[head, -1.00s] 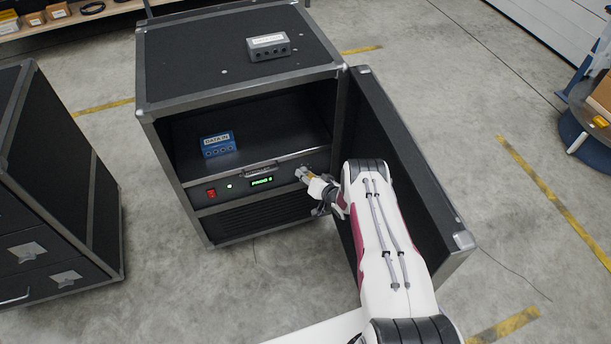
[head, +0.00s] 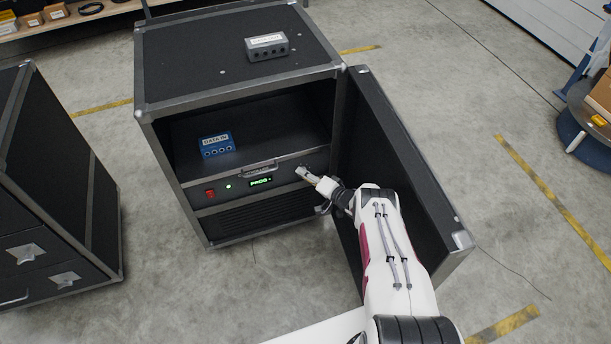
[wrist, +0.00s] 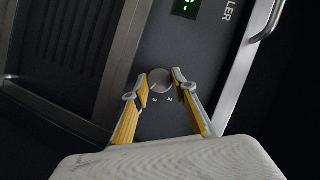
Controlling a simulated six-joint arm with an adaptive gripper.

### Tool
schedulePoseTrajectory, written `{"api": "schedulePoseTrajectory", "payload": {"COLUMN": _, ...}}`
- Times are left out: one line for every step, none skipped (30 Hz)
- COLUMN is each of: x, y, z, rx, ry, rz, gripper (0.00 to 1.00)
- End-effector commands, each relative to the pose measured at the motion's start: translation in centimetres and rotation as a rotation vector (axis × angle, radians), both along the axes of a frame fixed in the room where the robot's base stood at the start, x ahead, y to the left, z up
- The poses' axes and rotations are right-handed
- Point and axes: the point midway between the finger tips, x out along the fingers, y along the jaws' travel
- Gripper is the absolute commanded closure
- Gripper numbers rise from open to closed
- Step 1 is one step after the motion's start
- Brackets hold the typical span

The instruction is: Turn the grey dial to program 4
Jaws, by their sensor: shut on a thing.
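The grey dial (wrist: 158,78) is a small round knob on the dark front panel, with small numbers printed near it. My gripper (wrist: 160,83) has a yellow-and-grey finger on each side of the dial and is shut on it. In the head view my gripper (head: 304,173) reaches the right end of the panel and hides most of the dial. The green display (head: 261,182) reads PROG with a small last character that I cannot read. The display also shows at the top of the wrist view (wrist: 186,8), partly cut off.
The cabinet's open door (head: 400,160) stands close along the right of my arm. A metal handle (head: 259,168) sits above the display, and a red switch (head: 210,193) is at the panel's left. A blue box (head: 217,146) sits on the shelf, a grey box (head: 267,46) on top.

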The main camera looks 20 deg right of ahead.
Motion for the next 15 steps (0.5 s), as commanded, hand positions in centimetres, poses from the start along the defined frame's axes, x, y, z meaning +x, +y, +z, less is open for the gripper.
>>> {"api": "schedulePoseTrajectory", "payload": {"x": 0.10, "y": -0.05, "z": 0.07, "rx": 0.011, "ry": -0.003, "rz": -0.001, "gripper": 0.95}}
{"api": "schedulePoseTrajectory", "payload": {"x": 0.10, "y": -0.04, "z": 0.08, "rx": 0.020, "ry": -0.003, "rz": -0.001, "gripper": 0.95}}
{"api": "schedulePoseTrajectory", "payload": {"x": 0.13, "y": -0.04, "z": 0.11, "rx": 0.028, "ry": -0.004, "rz": 0.000, "gripper": 0.95}}
{"api": "schedulePoseTrajectory", "payload": {"x": 0.14, "y": -0.05, "z": 0.13, "rx": 0.034, "ry": -0.004, "rz": 0.000, "gripper": 0.95}}
{"api": "schedulePoseTrajectory", "payload": {"x": 0.13, "y": -0.04, "z": 0.12, "rx": 0.041, "ry": -0.003, "rz": 0.000, "gripper": 0.95}}
{"api": "schedulePoseTrajectory", "payload": {"x": 0.12, "y": -0.03, "z": 0.10, "rx": 0.047, "ry": -0.003, "rz": 0.000, "gripper": 0.95}}
{"api": "schedulePoseTrajectory", "payload": {"x": 0.13, "y": -0.04, "z": 0.10, "rx": 0.050, "ry": -0.004, "rz": 0.000, "gripper": 0.95}}
{"api": "schedulePoseTrajectory", "payload": {"x": 0.14, "y": -0.03, "z": 0.11, "rx": 0.055, "ry": -0.004, "rz": -0.001, "gripper": 0.95}}
{"api": "schedulePoseTrajectory", "payload": {"x": 0.15, "y": -0.04, "z": 0.13, "rx": 0.058, "ry": -0.004, "rz": -0.001, "gripper": 0.95}}
{"api": "schedulePoseTrajectory", "payload": {"x": 0.15, "y": -0.04, "z": 0.13, "rx": 0.060, "ry": -0.004, "rz": -0.001, "gripper": 0.95}}
{"api": "schedulePoseTrajectory", "payload": {"x": 0.15, "y": -0.04, "z": 0.13, "rx": 0.061, "ry": -0.003, "rz": 0.000, "gripper": 0.95}}
{"api": "schedulePoseTrajectory", "payload": {"x": 0.15, "y": -0.04, "z": 0.14, "rx": 0.064, "ry": -0.003, "rz": 0.000, "gripper": 0.95}}
{"api": "schedulePoseTrajectory", "payload": {"x": 0.16, "y": -0.04, "z": 0.14, "rx": 0.064, "ry": -0.003, "rz": 0.000, "gripper": 0.95}}
{"api": "schedulePoseTrajectory", "payload": {"x": 0.16, "y": -0.04, "z": 0.14, "rx": 0.065, "ry": -0.004, "rz": 0.000, "gripper": 0.95}}
{"api": "schedulePoseTrajectory", "payload": {"x": 0.16, "y": -0.03, "z": 0.15, "rx": 0.065, "ry": -0.004, "rz": 0.000, "gripper": 0.95}}
